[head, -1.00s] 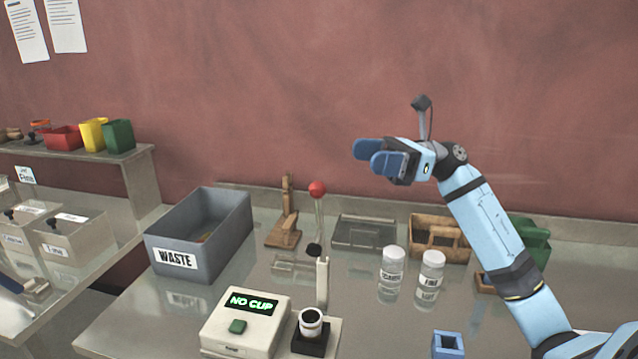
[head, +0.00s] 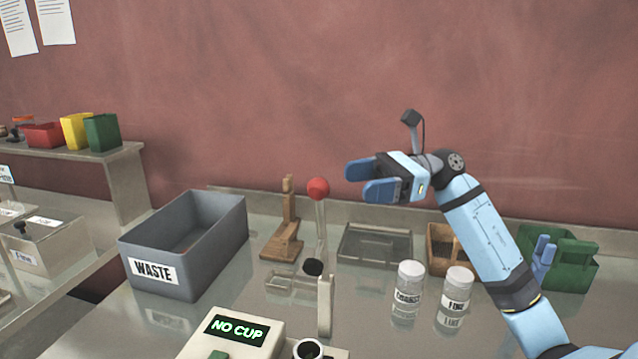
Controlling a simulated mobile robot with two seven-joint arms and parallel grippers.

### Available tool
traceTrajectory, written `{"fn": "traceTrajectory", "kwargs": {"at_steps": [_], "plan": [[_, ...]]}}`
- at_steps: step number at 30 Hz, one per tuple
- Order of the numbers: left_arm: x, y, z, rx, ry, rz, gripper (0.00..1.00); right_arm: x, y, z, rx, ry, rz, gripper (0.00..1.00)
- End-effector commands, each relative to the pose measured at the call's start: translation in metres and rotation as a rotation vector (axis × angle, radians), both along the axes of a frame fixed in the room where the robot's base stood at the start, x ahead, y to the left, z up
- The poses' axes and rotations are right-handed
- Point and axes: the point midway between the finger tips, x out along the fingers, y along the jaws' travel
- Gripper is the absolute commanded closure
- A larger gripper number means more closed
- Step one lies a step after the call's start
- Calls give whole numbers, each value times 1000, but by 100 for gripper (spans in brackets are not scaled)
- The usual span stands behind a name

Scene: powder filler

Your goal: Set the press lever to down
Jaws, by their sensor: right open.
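The press lever (head: 318,189) is a pale rod topped with a red ball, standing upright near the middle of the table in the head view. Under it are a clear, low press base and a black knob (head: 313,267). My right gripper (head: 358,181) is open and empty, its blue fingers pointing left. It appears up and to the right of the red ball, apart from it. My left gripper is not in view.
A grey waste bin (head: 190,255) stands at left. A wooden stand (head: 284,245) is beside the lever. Two labelled jars (head: 408,290) stand at right, before a wooden crate (head: 441,262) and green bin (head: 575,270). A "NO CUP" device (head: 235,330) is in front.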

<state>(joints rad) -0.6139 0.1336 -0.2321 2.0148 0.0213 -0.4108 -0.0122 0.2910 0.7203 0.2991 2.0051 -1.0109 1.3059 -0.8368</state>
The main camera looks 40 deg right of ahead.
Motion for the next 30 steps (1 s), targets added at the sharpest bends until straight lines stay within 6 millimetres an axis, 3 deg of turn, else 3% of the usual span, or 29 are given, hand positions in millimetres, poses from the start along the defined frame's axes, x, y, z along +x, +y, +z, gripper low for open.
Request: {"fn": "traceTrajectory", "kwargs": {"at_steps": [6,12,25,30], "plan": [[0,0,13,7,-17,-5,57,13,45,3,3,-1,2,35],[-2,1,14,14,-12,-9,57,20,71,2,2,0,0,35],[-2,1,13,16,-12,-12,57,23,80,0,1,0,0,35],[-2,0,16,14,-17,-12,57,23,80,0,1,1,0,74]]}}
